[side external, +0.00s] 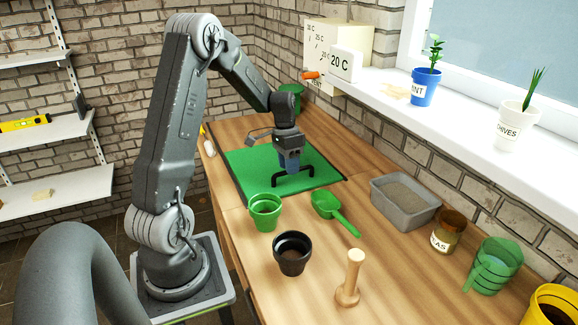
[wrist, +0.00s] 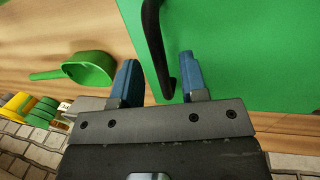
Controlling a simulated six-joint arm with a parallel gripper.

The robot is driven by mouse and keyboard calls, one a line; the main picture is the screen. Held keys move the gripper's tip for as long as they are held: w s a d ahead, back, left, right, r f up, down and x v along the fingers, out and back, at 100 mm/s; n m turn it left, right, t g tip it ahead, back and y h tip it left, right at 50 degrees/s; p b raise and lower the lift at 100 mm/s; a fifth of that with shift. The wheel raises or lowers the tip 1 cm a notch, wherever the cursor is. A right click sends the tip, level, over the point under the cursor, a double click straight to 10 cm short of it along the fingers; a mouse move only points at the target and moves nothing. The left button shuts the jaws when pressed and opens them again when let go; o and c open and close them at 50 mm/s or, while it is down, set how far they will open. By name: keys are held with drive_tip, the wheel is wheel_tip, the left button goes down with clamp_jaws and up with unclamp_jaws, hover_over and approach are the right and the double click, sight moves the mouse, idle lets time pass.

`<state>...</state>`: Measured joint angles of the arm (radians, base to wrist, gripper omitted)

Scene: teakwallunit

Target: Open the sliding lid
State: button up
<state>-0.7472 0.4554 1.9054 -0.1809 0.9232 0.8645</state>
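The sliding lid looks to be the flat green panel (side external: 245,165) with dark edges on the bench; it also fills the right of the wrist view (wrist: 250,60). A black bar handle (side external: 279,177) stands on its near part. My gripper (side external: 289,168) points down at the handle. In the wrist view my gripper (wrist: 159,66) is open, with blue fingers apart. The black handle (wrist: 153,35) runs between the fingers there, nearer the right one, with a gap visible on the left. I cannot tell whether a finger touches it.
Near the panel stand a green pot (side external: 265,212), a green scoop (side external: 328,207), a black pot (side external: 292,254) and a wooden dibber (side external: 349,280). A grey tray (side external: 405,203) and a brown jar (side external: 449,232) are at right. A dark green pot (side external: 291,97) stands behind.

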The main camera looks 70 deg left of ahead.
drive_tip(key=shift+f, duration=0.35)
drive_tip(key=shift+c, duration=0.4)
clamp_jaws()
